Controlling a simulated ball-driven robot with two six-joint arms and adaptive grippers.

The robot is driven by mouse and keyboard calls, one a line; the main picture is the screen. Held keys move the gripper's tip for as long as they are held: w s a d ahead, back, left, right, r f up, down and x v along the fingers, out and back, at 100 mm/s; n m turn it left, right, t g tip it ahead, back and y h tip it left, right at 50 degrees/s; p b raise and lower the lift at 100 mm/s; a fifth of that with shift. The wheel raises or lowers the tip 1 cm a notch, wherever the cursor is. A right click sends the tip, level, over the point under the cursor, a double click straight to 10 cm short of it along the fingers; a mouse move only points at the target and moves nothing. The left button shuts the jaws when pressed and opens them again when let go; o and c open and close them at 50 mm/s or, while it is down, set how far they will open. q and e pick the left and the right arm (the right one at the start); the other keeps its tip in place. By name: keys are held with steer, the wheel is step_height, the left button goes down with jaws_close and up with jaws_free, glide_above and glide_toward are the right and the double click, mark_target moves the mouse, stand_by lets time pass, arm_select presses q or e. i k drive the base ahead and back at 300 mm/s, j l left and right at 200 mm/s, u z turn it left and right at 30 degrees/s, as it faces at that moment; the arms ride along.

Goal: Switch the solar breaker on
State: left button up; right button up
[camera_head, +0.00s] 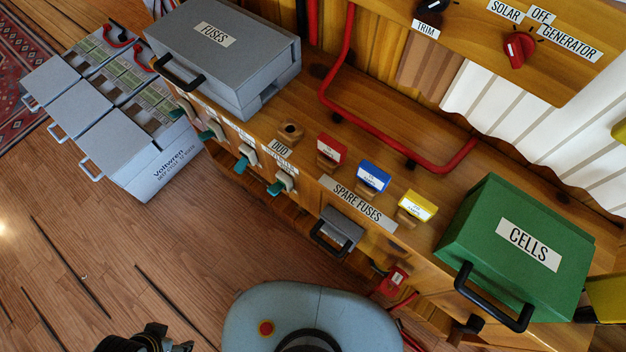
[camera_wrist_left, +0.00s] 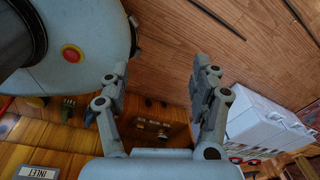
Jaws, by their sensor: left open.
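A row of several breakers with teal handles runs along the bench's front edge in the head view, one of them (camera_head: 282,185) at the right end. The handles stick out and down from pale bases. Their small labels are unreadable, so I cannot tell which is solar. My left gripper (camera_head: 150,341) shows only partly at the bottom edge, apart from the breakers, over the floor. In the left wrist view its two fingers (camera_wrist_left: 160,82) are spread with nothing between them. Green handles (camera_wrist_left: 68,108) show left of the fingers there. My right gripper is not in view.
A grey FUSES box (camera_head: 224,58), red, blue and yellow fuse blocks (camera_head: 372,177) and a green CELLS box (camera_head: 516,248) stand on the bench. A red selector knob (camera_head: 518,48) is on the wall panel. Pale battery boxes (camera_head: 150,150) stand at left. The floor (camera_head: 100,260) before the breakers is clear.

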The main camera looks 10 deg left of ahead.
mark_target(240, 166)
steer(key=k+j+u, duration=0.4)
steer(key=u, duration=0.15)
steer(key=j+z, duration=0.1)
steer(key=j, duration=0.6)
steer(key=j+z, duration=0.1)
steer(key=j, duration=0.65)
steer(key=k+j+z, duration=0.1)
steer(key=j, duration=0.6)
steer(key=j+z, duration=0.15)
steer(key=j, duration=0.55)
steer(key=k, duration=0.05)
